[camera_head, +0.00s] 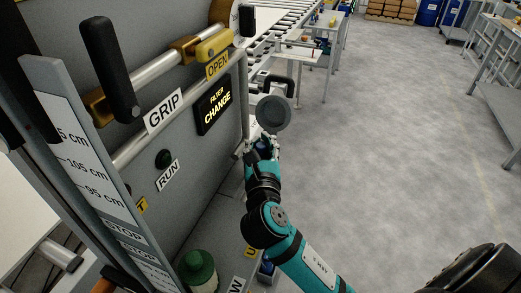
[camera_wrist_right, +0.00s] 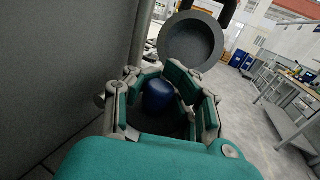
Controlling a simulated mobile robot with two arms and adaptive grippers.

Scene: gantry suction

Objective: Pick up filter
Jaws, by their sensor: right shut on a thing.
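My right gripper (camera_head: 262,146) is raised beside the grey machine panel, just below a round grey cup-like lid (camera_head: 273,113). In the right wrist view its fingers (camera_wrist_right: 165,93) are closed around a dark blue rounded piece (camera_wrist_right: 158,95), which looks like the filter. A little blue also shows between the fingers in the head view. The lid also shows in the wrist view (camera_wrist_right: 190,42), just beyond the fingertips. A green-capped cylinder (camera_head: 198,268) stands on the low shelf at the machine's foot. My left gripper is not in view.
The machine panel (camera_head: 190,120) stands close on the left, with a lit "FILTER CHANGE" display (camera_head: 213,105), a GRIP lever (camera_head: 108,68) and a RUN button (camera_head: 163,159). A roller conveyor (camera_head: 290,22) lies behind. Open floor (camera_head: 390,130) is to the right.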

